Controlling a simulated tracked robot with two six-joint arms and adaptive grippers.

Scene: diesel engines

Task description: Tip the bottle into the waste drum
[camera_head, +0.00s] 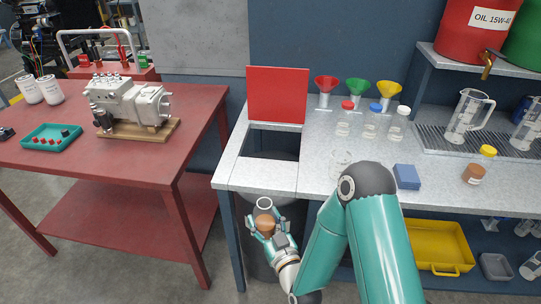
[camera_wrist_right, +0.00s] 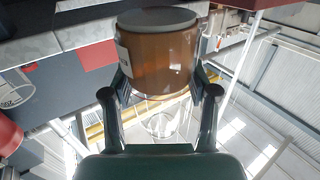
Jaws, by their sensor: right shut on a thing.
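The bottle (camera_head: 265,225) is clear with brown liquid in its lower part and an open rim towards the top. My right gripper (camera_head: 266,229) is shut around it, just in front of the bench's front edge. The right wrist view shows the bottle (camera_wrist_right: 158,60) between the fingers, with a pale label partly visible and a clear section beyond the brown. It looks close to upright. The dark waste drum (camera_head: 254,254) stands under the bench, below a square opening with a raised red lid (camera_head: 276,95). Much of the drum is hidden by the bench and my gripper. My left gripper is out of view.
The grey bench (camera_head: 315,150) carries capped bottles (camera_head: 371,120), coloured funnels (camera_head: 357,88), a blue block (camera_head: 407,177) and a short bottle with a yellow cap (camera_head: 480,165). A yellow tray (camera_head: 437,246) sits below. A red table (camera_head: 150,155) stands left, across a floor gap.

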